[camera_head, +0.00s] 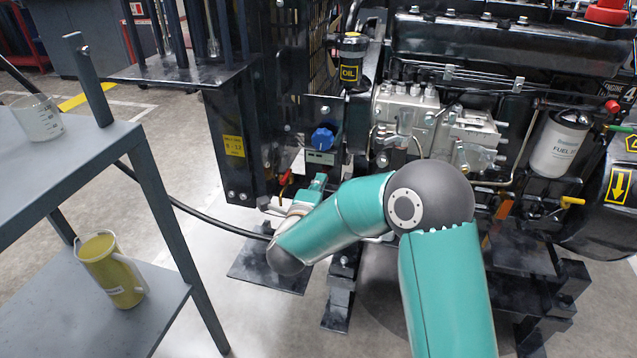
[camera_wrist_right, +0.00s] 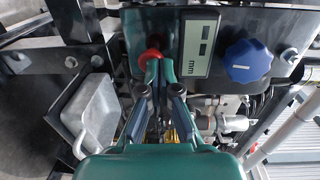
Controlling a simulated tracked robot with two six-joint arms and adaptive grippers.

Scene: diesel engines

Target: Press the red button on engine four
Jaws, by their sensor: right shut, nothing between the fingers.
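The engine (camera_head: 440,45) carries a label at the right that reads ENGINE and what looks like 4 (camera_head: 612,90). In the right wrist view, the red button (camera_wrist_right: 151,56) sits beside a small grey display (camera_wrist_right: 200,42). My right gripper (camera_wrist_right: 158,72) is shut and empty, with its fingertips at the red button, partly covering it. I cannot tell whether they touch it or press it. In the head view, my right gripper (camera_head: 319,180) is just below the display and hides the button. My left gripper is not in view.
A blue knob (camera_head: 322,138) sits close to the display; it also shows in the right wrist view (camera_wrist_right: 248,61). A lever with a red and yellow handle (camera_head: 285,178) is left of the gripper. A grey metal shelf (camera_head: 95,175) holding a beaker and a yellow-green jug stands at the left.

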